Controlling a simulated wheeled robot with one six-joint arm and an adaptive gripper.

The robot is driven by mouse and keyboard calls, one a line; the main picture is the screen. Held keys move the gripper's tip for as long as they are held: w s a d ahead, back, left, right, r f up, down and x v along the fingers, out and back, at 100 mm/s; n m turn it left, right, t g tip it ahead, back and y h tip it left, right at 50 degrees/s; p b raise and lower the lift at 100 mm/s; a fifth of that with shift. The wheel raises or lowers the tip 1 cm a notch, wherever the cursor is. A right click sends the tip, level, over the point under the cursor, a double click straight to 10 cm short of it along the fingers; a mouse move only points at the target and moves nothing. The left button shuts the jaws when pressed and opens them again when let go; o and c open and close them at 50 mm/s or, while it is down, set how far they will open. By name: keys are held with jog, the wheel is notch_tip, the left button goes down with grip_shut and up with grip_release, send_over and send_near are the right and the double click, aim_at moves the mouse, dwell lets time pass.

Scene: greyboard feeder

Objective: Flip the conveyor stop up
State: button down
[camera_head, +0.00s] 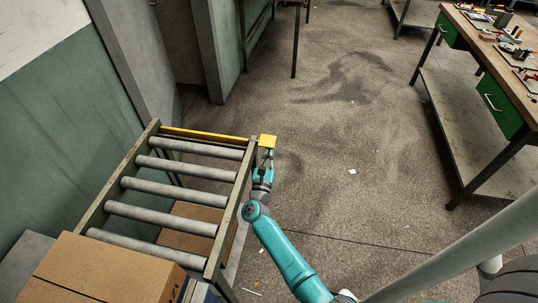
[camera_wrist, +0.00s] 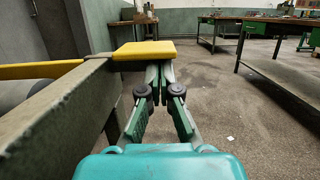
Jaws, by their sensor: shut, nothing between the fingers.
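The conveyor stop is a yellow bar (camera_head: 205,135) across the far end of the roller conveyor, with a flat yellow tab (camera_head: 267,140) sticking out past the right rail. In the wrist view the tab (camera_wrist: 145,50) lies flat, about level with the rail top, and the bar (camera_wrist: 40,70) runs off to the left. My gripper (camera_head: 267,157) is just outside the right rail, at the tab. Its fingers (camera_wrist: 160,68) are closed together with nothing between them. Their tips reach the tab's near edge and seem to go under it; contact is not clear.
The conveyor's right rail (camera_head: 232,205) runs close along the left of my arm. A cardboard box (camera_head: 100,270) stands at the near end, and another (camera_head: 190,225) is below the rollers. The floor to the right is open up to a workbench (camera_head: 480,50).

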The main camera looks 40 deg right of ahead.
notch_tip(320, 180, up, 6)
jog(key=shift+f, duration=0.15)
dwell(0.3)
